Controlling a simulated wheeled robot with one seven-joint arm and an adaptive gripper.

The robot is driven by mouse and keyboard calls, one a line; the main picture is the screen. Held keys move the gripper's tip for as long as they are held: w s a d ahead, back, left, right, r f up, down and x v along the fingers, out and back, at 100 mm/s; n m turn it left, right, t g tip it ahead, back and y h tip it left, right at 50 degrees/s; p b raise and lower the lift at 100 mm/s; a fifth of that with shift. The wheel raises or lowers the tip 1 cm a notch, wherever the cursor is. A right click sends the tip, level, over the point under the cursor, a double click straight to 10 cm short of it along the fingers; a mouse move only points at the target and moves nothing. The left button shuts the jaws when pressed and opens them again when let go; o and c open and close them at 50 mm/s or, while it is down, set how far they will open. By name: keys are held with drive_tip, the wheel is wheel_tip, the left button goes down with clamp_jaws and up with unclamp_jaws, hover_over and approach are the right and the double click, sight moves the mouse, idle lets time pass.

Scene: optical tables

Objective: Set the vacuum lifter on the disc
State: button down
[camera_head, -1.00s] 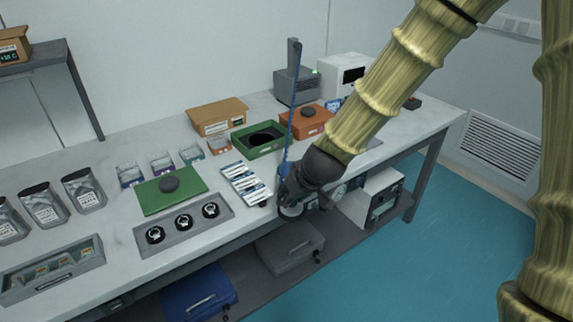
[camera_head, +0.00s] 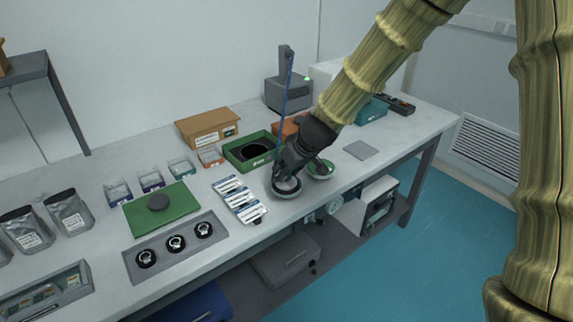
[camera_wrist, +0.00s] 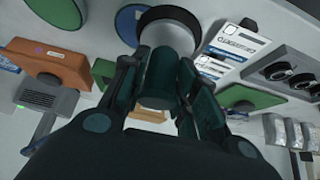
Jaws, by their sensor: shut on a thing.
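My gripper (camera_head: 287,168) is shut on the vacuum lifter (camera_head: 286,188), which has a round, wide grey foot. In the wrist view the lifter's upright cylinder (camera_wrist: 160,85) stands between my fingers. I cannot tell whether the foot touches the table. Right beside it is a round piece with a green top and pale rim (camera_head: 321,169). Which one is the task's disc is unclear.
Several white-labelled packs (camera_head: 238,197) lie left of the lifter. A grey tray (camera_head: 133,263) holds three round black parts. The grey box (camera_head: 287,92) stands behind, with an orange box (camera_head: 290,127) nearer. Bare tabletop and a flat grey pad (camera_head: 361,150) lie to the right.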

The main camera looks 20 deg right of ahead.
drive_tip(key=shift+w+d+f+p, duration=0.35)
drive_tip(key=shift+w+f, duration=0.35)
drive_tip(key=shift+w, duration=0.25)
drive_tip(key=shift+w+d+f+p, duration=0.3)
drive_tip(key=shift+w+f, duration=0.35)
drive_tip(key=shift+w, duration=0.3)
drive_tip(key=shift+w+d+f+p, duration=0.25)
drive_tip(key=shift+w+f+p, duration=0.1)
drive_tip(key=shift+w+f, duration=0.5)
drive_tip(key=shift+w, duration=0.1)
drive_tip(key=c, duration=1.1)
unclamp_jaws()
drive_tip(key=shift+r, duration=0.25)
drive_tip(key=b+v, duration=0.1)
drive_tip(key=v, duration=1.1)
